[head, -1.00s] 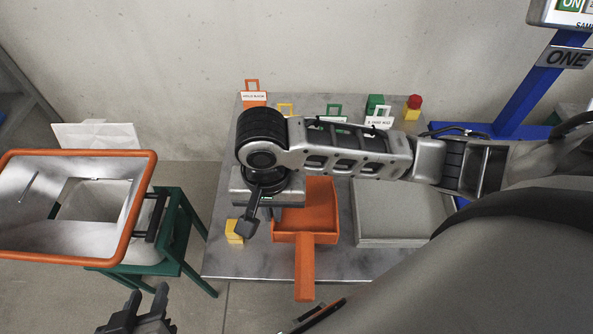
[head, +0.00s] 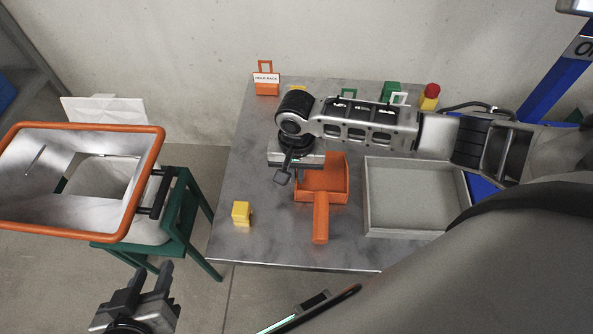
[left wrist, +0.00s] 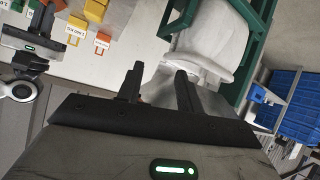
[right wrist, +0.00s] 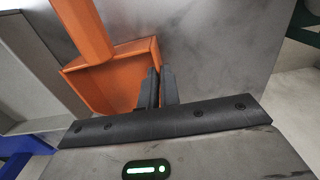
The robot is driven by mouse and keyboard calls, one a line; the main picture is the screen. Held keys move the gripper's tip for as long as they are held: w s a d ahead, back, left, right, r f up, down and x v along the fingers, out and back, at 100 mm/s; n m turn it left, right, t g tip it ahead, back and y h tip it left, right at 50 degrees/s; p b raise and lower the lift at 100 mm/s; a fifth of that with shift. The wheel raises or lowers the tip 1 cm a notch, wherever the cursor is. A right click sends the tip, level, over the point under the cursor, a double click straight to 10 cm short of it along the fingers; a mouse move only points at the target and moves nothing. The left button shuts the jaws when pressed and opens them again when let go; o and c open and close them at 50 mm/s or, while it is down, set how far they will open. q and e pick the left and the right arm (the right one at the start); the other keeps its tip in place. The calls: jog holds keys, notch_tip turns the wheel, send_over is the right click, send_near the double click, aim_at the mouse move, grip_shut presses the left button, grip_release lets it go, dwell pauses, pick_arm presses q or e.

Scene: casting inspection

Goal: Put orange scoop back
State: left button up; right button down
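The orange scoop (head: 335,178) is on or just above the grey metal table, left of the grey tray, with its handle (head: 320,218) pointing to the front edge. My right gripper (head: 296,164) is above the scoop's left side; my arm hides part of the pan. In the right wrist view, its fingers (right wrist: 159,88) are close together at the rim of the scoop (right wrist: 115,80), seemingly pinching its side wall. My left gripper (head: 150,276) is open and empty at the lower left, off the table. Its fingers stand apart in the left wrist view (left wrist: 157,88).
The grey tray (head: 370,215) lies right of the scoop. A yellow block (head: 241,213) stands at the left front. Labelled coloured holders, one orange (head: 266,86), line the back. An orange-rimmed hopper (head: 150,185) on a green stand is left.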

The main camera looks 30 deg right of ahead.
jog(key=c, duration=2)
grip_release()
jog(key=shift+f, duration=0.15)
jog(key=o, duration=0.4)
